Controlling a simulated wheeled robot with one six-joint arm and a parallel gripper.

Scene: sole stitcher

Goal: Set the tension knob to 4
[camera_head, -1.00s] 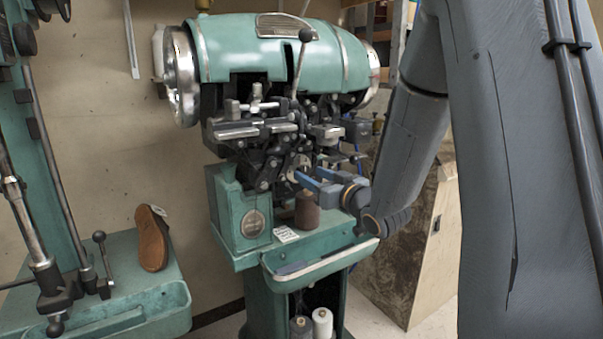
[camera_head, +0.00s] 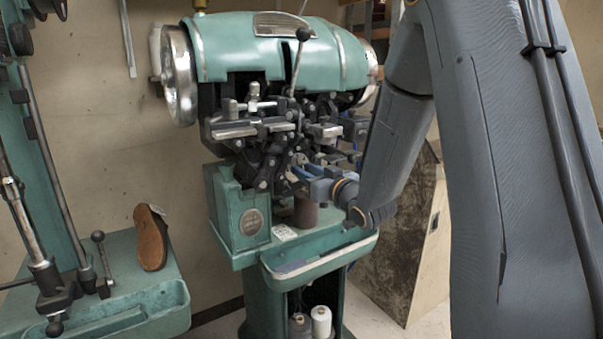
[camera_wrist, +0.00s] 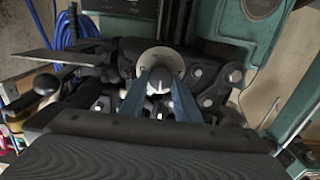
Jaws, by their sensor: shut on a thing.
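The sole stitcher (camera_head: 275,55) is a green machine with dark metal linkages on its front. In the wrist view, a round pale dial plate (camera_wrist: 161,58) with small dark marks sits on the dark mechanism. The dial numbers and the knob's setting are too small to read. The fingers hide part of the knob.
A brown cylinder (camera_head: 305,212) and a small white card (camera_head: 284,233) are on the machine's shelf below my gripper. A green tray (camera_head: 320,258) juts out in front.

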